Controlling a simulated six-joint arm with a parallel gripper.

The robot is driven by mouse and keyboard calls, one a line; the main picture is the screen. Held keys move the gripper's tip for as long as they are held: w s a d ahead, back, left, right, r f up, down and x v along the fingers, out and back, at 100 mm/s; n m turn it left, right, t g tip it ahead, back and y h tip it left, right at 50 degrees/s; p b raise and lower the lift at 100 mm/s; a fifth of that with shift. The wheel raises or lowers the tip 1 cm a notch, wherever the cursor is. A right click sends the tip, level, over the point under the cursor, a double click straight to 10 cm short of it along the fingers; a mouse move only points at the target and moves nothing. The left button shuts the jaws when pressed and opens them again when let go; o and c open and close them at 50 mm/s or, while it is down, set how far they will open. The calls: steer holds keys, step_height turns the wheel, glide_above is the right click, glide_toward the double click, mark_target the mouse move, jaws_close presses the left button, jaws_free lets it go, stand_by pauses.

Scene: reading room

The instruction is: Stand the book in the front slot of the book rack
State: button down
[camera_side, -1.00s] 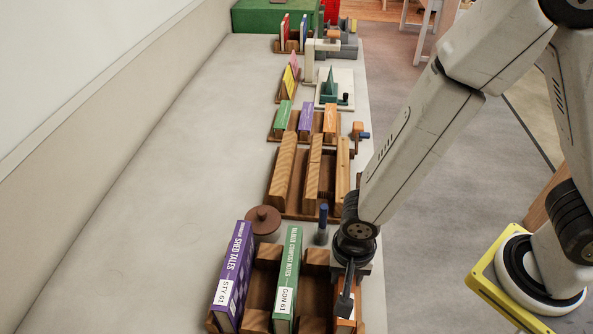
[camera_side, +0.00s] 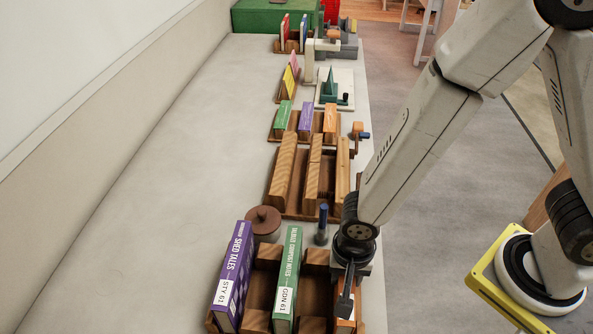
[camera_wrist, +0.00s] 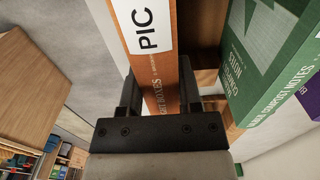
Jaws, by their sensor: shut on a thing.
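The orange book (camera_wrist: 165,65) with a white PIC label is between my gripper's fingers (camera_wrist: 158,92) in the wrist view. In the side view only part of the orange book (camera_side: 344,324) shows below my gripper (camera_side: 346,292), which hides much of it. The book is upright at the right end of the wooden book rack (camera_side: 262,288), in line with its other books. How deep it sits in that slot cannot be told. A green book (camera_side: 287,278) and a purple book (camera_side: 233,270) stand in the rack, with open slots between.
A wooden divided holder (camera_side: 310,208) and several smaller racks stand farther back. The grey counter (camera_side: 150,190) is clear to the left.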

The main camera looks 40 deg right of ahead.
steer(key=shift+c, duration=1)
jaws_free()
steer(key=shift+r, duration=4.45)
steer(key=shift+w+d+n, duration=0.3)
steer(key=shift+w+d, duration=0.1)
steer(key=shift+d, duration=0.15)
steer(key=w+d+r+n+t, duration=0.1)
steer(key=d+n, duration=0.3)
steer(key=d, duration=0.5)
steer(key=w+d+r+n+t, duration=0.1)
steer(key=w+d+n, duration=0.2)
steer(key=d, duration=0.5)
steer(key=shift+w+d+n+t, duration=0.3)
steer(key=shift+w+d+n, duration=0.1)
steer(key=shift+n, duration=0.3)
